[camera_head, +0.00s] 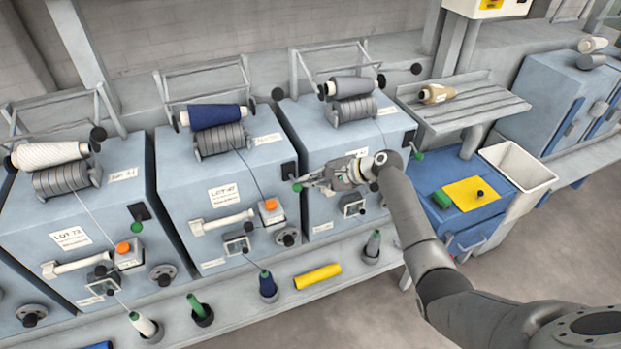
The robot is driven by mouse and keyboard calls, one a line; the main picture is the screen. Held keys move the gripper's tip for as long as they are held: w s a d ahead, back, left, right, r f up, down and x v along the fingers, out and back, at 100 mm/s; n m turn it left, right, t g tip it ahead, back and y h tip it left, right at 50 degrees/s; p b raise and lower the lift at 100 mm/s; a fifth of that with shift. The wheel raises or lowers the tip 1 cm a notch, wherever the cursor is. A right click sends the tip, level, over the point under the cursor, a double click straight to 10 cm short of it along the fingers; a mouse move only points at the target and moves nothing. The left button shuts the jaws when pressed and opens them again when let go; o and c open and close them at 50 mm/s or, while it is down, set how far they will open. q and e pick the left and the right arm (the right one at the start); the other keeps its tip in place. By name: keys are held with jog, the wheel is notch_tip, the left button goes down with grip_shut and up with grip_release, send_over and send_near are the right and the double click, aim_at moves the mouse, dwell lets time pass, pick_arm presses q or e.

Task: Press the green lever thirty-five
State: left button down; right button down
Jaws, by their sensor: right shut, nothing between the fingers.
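Three blue machines each carry a lever with a green ball knob on a black plate: the left knob (137,227), the middle knob (297,187) and the right knob (419,155). The left machine's label looks like LOT 73 and the middle one's like LOT 47, in small print. The right machine's lot label is hidden behind my right gripper (304,183). That gripper is shut and empty, pointing left, with its fingertips at the middle knob. I cannot tell whether they touch it. My left gripper is out of view.
Orange buttons (123,247) and white handles stand out from the machine fronts. Cones and a yellow tube (317,276) are on the ledge below. A blue cabinet (465,200) and a white bin (516,172) stand at the right. Grey floor is open at lower right.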

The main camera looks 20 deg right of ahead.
jog(key=shift+r+p, duration=0.3)
jog(key=shift+p, duration=0.25)
dwell(2.0)
jog(key=shift+r, duration=0.1)
jog(key=shift+w+r+p, duration=0.1)
jog(key=shift+r+p, duration=0.6)
jog(key=shift+p, duration=0.2)
jog(key=shift+r, duration=0.15)
